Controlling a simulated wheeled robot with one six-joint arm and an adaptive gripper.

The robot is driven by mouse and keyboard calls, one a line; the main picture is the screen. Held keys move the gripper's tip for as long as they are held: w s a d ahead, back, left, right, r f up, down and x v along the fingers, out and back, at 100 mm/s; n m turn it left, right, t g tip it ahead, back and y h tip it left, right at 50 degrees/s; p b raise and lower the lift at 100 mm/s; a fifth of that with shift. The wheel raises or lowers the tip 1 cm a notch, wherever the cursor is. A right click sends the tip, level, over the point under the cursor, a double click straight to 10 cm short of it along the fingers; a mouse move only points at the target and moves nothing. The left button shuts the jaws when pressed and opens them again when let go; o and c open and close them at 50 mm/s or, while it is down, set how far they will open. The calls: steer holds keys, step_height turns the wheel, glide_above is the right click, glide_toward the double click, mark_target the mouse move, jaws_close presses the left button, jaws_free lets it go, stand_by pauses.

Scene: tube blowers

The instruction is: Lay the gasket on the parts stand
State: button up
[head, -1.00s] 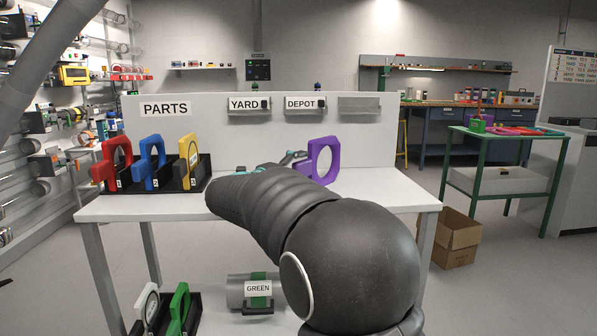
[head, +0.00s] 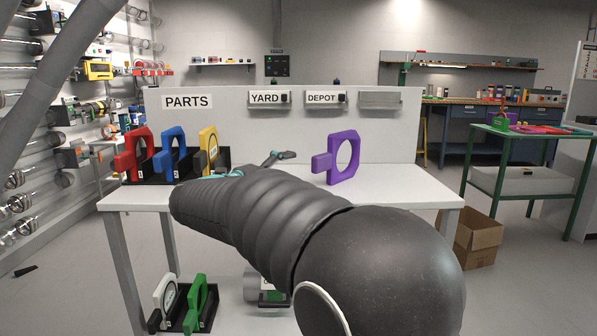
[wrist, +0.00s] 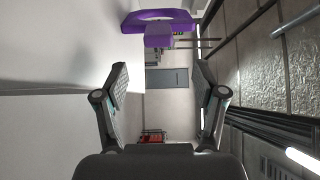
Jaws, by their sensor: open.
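The purple gasket (head: 346,158), a ring with a square tab pointing left, stands upright on the white parts stand (head: 405,187), right of the middle of its top. It also shows at the top of the wrist view (wrist: 158,22), ahead of the fingers. My gripper (head: 258,164) is open and empty, left of the gasket and apart from it; my arm hides part of it. In the wrist view my gripper (wrist: 160,80) shows both fingers spread, with nothing between them.
A black rack (head: 222,160) under the PARTS sign holds red, blue and yellow gaskets close left of my gripper. The back panel (head: 385,130) rises behind. A lower rack holds white and green pieces. The top is clear right of the purple gasket.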

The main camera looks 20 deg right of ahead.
steer(key=shift+s+a, duration=0.25)
steer(key=shift+a, duration=0.15)
steer(key=r+n+t, duration=0.1)
steer(key=w+r+n+t+y, duration=0.1)
steer(key=r+n+t, duration=0.1)
steer(key=shift+d+t+y, duration=0.1)
steer(key=shift+t+y, duration=0.2)
steer(key=s+a+r+n+t+y, duration=0.2)
steer(key=a+n+t+y, duration=0.35)
steer(key=n+y, duration=0.55)
steer(key=s+a+f+n+g+y, duration=0.35)
steer(key=s+f+n+y, duration=0.25)
steer(key=s+f+n, duration=0.4)
steer(key=s+d+f+n+g+h, duration=0.1)
steer(key=s+d+f+n+g, duration=0.2)
steer(key=s+f, duration=0.5)
steer(key=s+d+f+n+g+h, duration=0.1)
steer(key=s+d+f+n+g, duration=0.2)
steer(key=s+f, duration=0.6)
steer(key=s+d+g, duration=0.1)
steer(key=s+g, duration=0.1)
steer(key=s, duration=0.2)
steer(key=shift+s+f+g+h, duration=0.15)
steer(key=shift+g+h, duration=0.25)
